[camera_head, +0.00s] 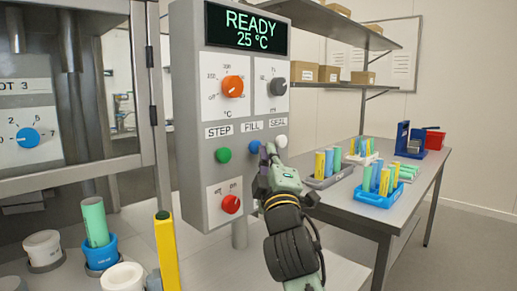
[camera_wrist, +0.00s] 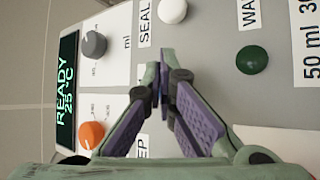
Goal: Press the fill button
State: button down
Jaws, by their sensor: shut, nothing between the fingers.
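The blue fill button (camera_head: 254,147) is on the grey control panel (camera_head: 190,100), under the FILL label (camera_head: 251,126). My gripper (camera_head: 269,151) is shut and empty, its tips pointing at the panel just right of the blue button. I cannot tell whether the tips touch the button or panel. In the wrist view, the closed purple-padded fingers (camera_wrist: 161,85) hide the blue button and its label. The panel display (camera_head: 246,27) reads READY, 25 °C.
The white SEAL button (camera_head: 281,141) is close to the fingertips on the right; the green STEP button (camera_head: 224,155) is on the left. A red knob (camera_head: 231,204) sits below. A table (camera_head: 420,184) with tube racks stands at right.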

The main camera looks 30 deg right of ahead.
jog(key=shift+w+a+r, duration=0.1)
jog(key=shift+w+a, duration=0.2)
jog(key=shift+w, duration=0.1)
dwell(0.8)
jog(key=shift+s, duration=0.1)
jog(key=shift+s+a+f+b, duration=0.1)
jog(key=shift+s+f+b, duration=0.3)
jog(key=shift+f+b, duration=0.05)
jog(key=shift+s, duration=0.15)
jog(key=s, duration=0.1)
jog(key=s+d, duration=0.1)
jog(key=s, duration=0.1)
jog(key=s+d+b, duration=0.1)
jog(key=shift+s+r, duration=0.1)
jog(key=shift+s, duration=0.25)
jog(key=shift+s+d, duration=0.1)
jog(key=shift+d, duration=0.05)
dwell(0.6)
